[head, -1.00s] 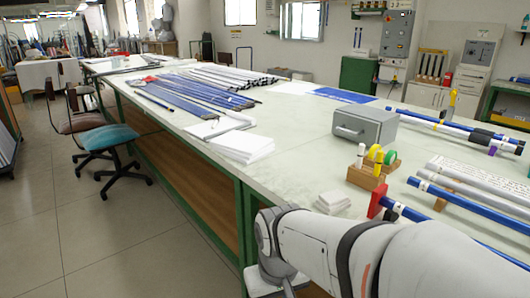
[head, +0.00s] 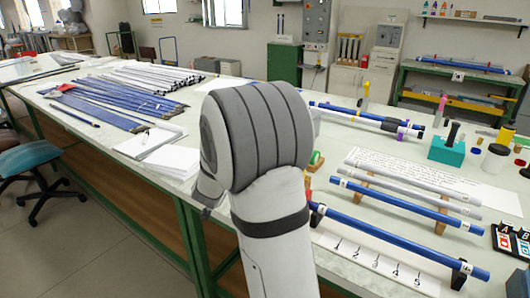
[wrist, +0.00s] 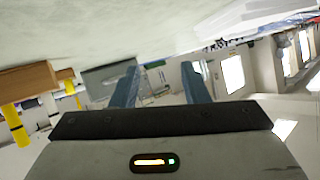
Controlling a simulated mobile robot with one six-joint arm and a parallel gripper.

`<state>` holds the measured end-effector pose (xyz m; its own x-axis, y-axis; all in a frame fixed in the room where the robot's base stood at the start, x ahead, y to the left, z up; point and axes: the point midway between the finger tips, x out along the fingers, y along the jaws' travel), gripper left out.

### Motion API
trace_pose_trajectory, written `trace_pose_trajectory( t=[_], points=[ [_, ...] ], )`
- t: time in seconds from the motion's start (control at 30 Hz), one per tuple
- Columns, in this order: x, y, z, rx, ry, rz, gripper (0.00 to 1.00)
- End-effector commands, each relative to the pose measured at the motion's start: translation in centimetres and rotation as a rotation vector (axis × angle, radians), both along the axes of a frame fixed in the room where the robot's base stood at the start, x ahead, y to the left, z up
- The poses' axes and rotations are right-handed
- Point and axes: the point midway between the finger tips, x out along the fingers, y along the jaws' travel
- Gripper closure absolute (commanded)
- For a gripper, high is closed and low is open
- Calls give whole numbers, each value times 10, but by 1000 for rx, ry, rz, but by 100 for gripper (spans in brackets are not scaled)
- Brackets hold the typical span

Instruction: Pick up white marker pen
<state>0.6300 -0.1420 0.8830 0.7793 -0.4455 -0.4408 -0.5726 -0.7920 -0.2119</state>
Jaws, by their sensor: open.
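I cannot pick out a white marker pen with certainty.
Blue rods (head: 115,105) lie on the long table. A blue rod on supports (head: 390,238) and a teal block (head: 446,150) are at right. The wrist view shows a grey box (wrist: 105,74) and a wooden block (wrist: 28,80). White papers (head: 172,162) lie left of my arm.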

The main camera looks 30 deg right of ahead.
Motion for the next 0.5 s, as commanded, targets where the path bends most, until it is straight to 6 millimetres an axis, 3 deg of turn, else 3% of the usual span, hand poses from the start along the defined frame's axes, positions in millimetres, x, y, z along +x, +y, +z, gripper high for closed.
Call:
trace_pose_trajectory(
  t=[0.1,0.2,0.33,0.5],
  points=[
    [6,-63,18,-129,-69,-257,59],
    [-7,-107,24,-254,-94,-468,59],
    [-32,-140,27,-396,-84,-679,59],
    [-54,-155,29,-499,-62,-820,59]
  ],
)
